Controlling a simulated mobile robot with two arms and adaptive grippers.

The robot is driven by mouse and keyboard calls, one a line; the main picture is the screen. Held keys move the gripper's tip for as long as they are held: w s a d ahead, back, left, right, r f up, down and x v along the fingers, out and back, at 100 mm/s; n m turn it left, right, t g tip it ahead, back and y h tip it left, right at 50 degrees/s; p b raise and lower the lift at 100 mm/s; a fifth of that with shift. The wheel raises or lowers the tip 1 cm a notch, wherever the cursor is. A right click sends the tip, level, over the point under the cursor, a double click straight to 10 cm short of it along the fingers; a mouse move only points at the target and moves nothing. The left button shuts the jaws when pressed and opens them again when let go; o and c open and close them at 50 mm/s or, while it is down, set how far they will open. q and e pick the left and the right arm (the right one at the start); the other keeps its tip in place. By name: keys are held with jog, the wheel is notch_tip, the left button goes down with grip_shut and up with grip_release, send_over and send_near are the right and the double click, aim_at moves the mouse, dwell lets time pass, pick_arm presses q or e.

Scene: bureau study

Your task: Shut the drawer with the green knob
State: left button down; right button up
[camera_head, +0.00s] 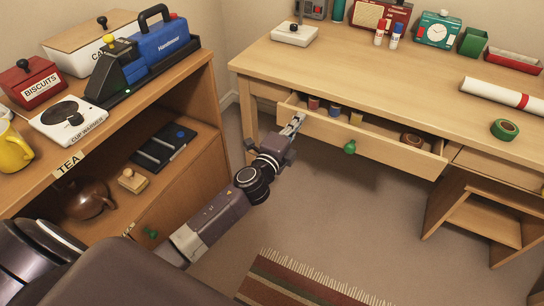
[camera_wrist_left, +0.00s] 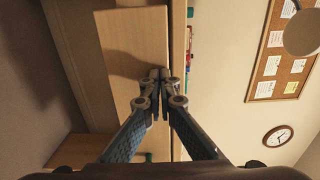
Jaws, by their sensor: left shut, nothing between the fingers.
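The drawer (camera_head: 375,138) with the green knob (camera_head: 350,147) sits in the wooden desk and stands open. Inside it several small spools and a brown roll (camera_head: 411,139) show. My left gripper (camera_head: 298,118) is shut and empty, with its fingertips at the left part of the drawer front; I cannot tell whether they touch it. In the left wrist view the shut fingers (camera_wrist_left: 160,76) point at a pale wooden panel (camera_wrist_left: 135,45). My right gripper does not show.
The desk top (camera_head: 345,60) carries a radio, a clock, glue sticks, a white paper roll (camera_head: 500,94) and green tape (camera_head: 504,129). A low wooden cabinet (camera_head: 190,185) stands at left with a teapot (camera_head: 87,199) on its shelf. Floor (camera_head: 330,215) between is open, with a striped rug (camera_head: 300,284).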

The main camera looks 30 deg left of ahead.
aim_at(306, 111)
pick_arm(q)
jog(key=w+b, duration=0.1)
jog(key=w, duration=0.4)
jog(key=shift+w+d+f, duration=0.1)
jog(key=shift+w, duration=0.75)
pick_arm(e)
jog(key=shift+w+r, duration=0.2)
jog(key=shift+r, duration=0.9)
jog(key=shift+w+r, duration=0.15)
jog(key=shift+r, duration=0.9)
pick_arm(q)
jog(key=shift+s, duration=0.1)
